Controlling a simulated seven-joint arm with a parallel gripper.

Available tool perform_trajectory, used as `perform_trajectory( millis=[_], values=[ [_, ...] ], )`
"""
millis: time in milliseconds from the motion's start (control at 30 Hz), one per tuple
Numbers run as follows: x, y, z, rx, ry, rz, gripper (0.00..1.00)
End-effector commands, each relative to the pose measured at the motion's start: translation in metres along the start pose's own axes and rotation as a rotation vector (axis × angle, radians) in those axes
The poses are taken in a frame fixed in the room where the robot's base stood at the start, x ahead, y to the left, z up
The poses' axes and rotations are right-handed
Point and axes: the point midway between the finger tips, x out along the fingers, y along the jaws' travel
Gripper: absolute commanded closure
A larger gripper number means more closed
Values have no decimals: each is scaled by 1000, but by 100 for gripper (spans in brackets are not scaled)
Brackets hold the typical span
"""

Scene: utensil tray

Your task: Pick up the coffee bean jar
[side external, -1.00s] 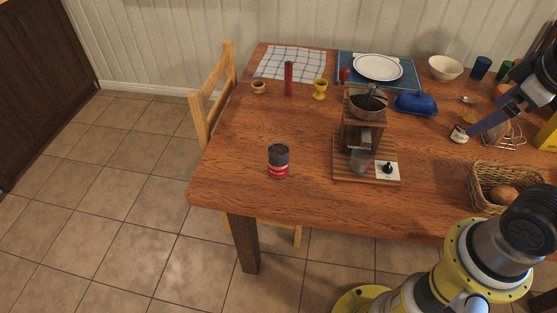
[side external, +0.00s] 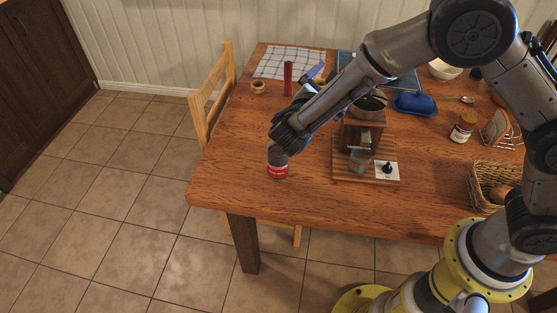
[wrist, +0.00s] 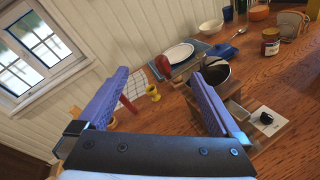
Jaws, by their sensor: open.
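A small jar with a dark upper part and a red-and-white label (side external: 278,166) stands upright near the front left of the table in the side view. It is probably the coffee bean jar. My wrist overlaps its top in this view, and I cannot tell whether they touch. My gripper (side external: 315,76) points up and away from the jar, toward the back of the table. In the wrist view my gripper (wrist: 160,76) has its two purple fingers wide apart with nothing held between them. That jar is not visible in the wrist view.
A grinder on a wooden board (side external: 345,172) stands right of the jar. A second labelled jar (side external: 462,128) is farther right, near a wicker basket (side external: 485,195). A red cylinder (side external: 288,78) and small cup (side external: 258,87) stand behind.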

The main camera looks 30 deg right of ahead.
Motion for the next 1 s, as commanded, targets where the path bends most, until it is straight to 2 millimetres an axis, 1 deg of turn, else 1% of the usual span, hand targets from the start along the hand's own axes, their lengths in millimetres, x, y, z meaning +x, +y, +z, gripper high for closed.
perform_trajectory(
  millis=[33,133,167,200,267,300,400,500,600,667,733,1000],
  values=[
    [-16,2,-32,-71,-6,76,0],
    [-45,1,-86,-185,-14,218,0],
    [-55,-2,-102,-218,-15,259,0],
    [-67,-7,-123,-263,-15,312,0],
    [-84,-19,-152,-324,-12,383,0],
    [-94,-28,-169,-362,-9,423,0],
    [-113,-55,-202,-447,-4,494,0],
    [-125,-79,-222,-514,-5,539,0],
    [-135,-92,-231,-548,-3,573,0],
    [-137,-92,-232,-549,-1,582,0],
    [-133,-88,-233,-547,0,582,0],
    [-90,-63,-240,-548,-1,578,0]
  ],
)
